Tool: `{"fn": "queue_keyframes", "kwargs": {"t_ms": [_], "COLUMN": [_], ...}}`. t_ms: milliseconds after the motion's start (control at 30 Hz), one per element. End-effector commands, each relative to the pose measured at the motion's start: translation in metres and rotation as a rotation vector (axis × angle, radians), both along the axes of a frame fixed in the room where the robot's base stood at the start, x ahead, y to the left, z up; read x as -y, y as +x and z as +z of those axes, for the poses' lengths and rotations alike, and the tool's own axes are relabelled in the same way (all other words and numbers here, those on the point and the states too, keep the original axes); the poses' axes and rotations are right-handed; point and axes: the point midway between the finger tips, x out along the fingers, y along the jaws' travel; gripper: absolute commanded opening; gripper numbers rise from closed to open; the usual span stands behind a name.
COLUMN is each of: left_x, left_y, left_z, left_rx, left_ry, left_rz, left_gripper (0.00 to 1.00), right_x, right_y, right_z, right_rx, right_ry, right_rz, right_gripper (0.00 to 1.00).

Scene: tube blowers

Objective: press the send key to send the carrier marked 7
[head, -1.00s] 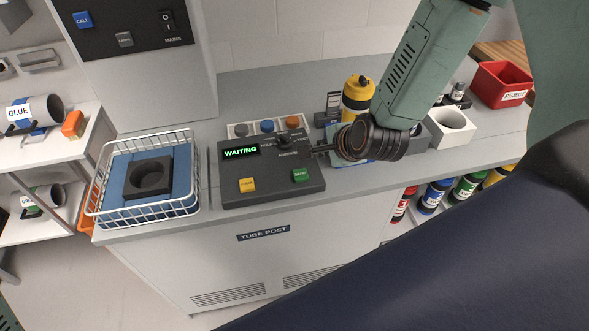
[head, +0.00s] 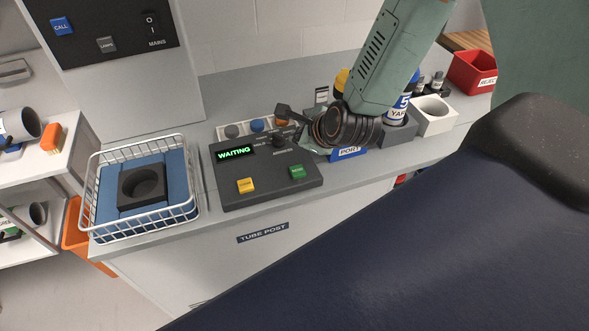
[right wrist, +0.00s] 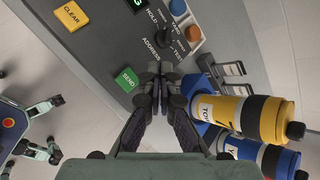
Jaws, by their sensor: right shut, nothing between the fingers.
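The dark control panel (head: 225,192) stands on the counter, its display (head: 235,152) reading WAITING. The green send key (head: 297,171) is at its front right; it also shows in the right wrist view (right wrist: 127,79). My right gripper (head: 285,115) is shut and empty above the panel's back right part, apart from the send key in the head view. In the right wrist view its closed fingertips (right wrist: 155,68) appear just right of the key. A blue carrier (head: 396,108) shows a 5. My left gripper is out of view.
A yellow clear key (head: 246,186) and a selector knob (head: 279,140) are on the panel. A white wire basket (head: 143,223) stands left. A red reject bin (head: 470,72) is far right.

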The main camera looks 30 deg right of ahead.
Motion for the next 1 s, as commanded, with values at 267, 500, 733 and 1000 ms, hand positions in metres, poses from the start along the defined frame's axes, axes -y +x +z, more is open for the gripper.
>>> {"fn": "queue_keyframes", "kwargs": {"t_ms": [267,500,733,1000], "left_x": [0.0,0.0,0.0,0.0], "left_y": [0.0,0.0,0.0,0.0], "left_z": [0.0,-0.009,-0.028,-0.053], "left_rx": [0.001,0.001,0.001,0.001], "left_ry": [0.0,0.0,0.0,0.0], "left_rz": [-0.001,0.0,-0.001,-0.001], "left_gripper": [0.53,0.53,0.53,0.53], "right_x": [-0.001,-0.002,-0.003,-0.003], "right_y": [0.001,0.002,0.002,0.003], "right_z": [-0.001,-0.012,-0.039,-0.072], "right_rx": [0.001,0.0,-0.001,0.001], "right_ry": [-0.001,-0.002,-0.002,-0.001], "right_rz": [0.0,0.002,0.002,0.001], "right_gripper": [0.0,0.0,0.0,0.0]}}
